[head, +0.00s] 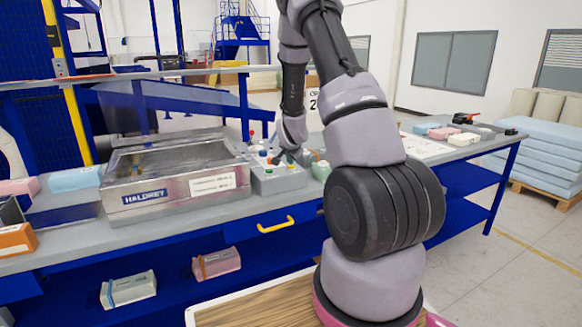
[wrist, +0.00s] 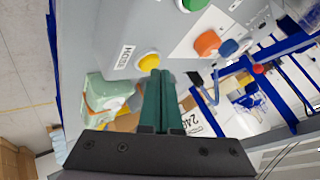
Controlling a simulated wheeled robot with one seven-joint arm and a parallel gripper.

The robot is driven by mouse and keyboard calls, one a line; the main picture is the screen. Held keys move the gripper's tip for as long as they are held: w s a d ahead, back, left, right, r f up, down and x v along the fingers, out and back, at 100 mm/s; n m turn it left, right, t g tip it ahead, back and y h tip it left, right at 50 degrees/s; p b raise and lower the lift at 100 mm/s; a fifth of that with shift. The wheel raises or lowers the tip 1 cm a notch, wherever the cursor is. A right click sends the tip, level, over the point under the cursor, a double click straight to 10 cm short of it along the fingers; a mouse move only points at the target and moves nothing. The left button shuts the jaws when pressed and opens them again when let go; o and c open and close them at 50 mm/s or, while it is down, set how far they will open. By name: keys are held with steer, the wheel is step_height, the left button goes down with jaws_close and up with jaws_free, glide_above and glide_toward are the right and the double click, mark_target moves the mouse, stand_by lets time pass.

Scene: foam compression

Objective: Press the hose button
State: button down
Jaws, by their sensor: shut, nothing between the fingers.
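The grey button panel (wrist: 110,25) fills the upper part of the wrist view. A yellow button (wrist: 149,61) sits on it beside a small white label (wrist: 126,57), whose rotated text I cannot read surely; it may say HOSE. My gripper (wrist: 161,73) is shut and empty, its dark green fingertips at the lower right edge of the yellow button. I cannot tell whether they touch it. In the head view the control box (head: 279,183) stands on the bench, with my gripper (head: 291,157) over its right part; my arm hides some of it.
Green (wrist: 193,4), orange (wrist: 207,43) and blue (wrist: 229,47) buttons are on the same panel. A mint-green object (wrist: 108,97) lies beside the box. The metal HALDREY machine (head: 170,180) stands left of the box.

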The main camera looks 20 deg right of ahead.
mark_target(290, 168)
steer(key=shift+f, duration=0.3)
stand_by(0.5)
steer(key=shift+r, duration=0.75)
steer(key=shift+r, duration=0.15)
steer(key=shift+r, duration=2.9)
